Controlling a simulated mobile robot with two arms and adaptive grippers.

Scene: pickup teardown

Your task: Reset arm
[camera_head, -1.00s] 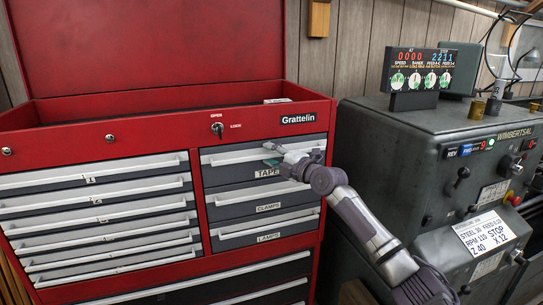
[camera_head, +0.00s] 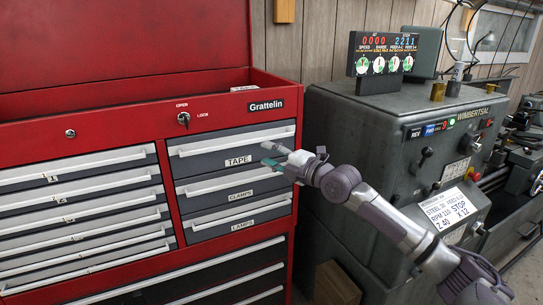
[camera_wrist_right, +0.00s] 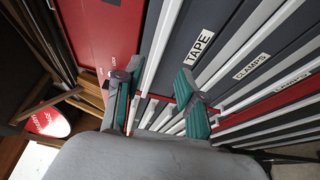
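My right gripper (camera_head: 270,154) is in front of the right-hand drawer column of a red tool chest, just right of the TAPE label. In the right wrist view the gripper (camera_wrist_right: 154,86) has its two green-padded fingers spread apart with nothing between them. Drawer fronts and pale handles show beyond the fingers. The TAPE drawer (camera_head: 216,157), the CLAMPS drawer (camera_head: 212,188) and the LAMPS drawer (camera_head: 215,219) look shut. I cannot tell whether a finger touches the chest. My left gripper is not in view.
The red tool chest (camera_head: 120,117) has its lid raised and a key in its lock (camera_head: 184,118). A grey lathe (camera_head: 345,150) with a digital readout (camera_head: 383,54) stands close on the right, behind my right arm. A wooden block (camera_head: 336,283) sits low between them.

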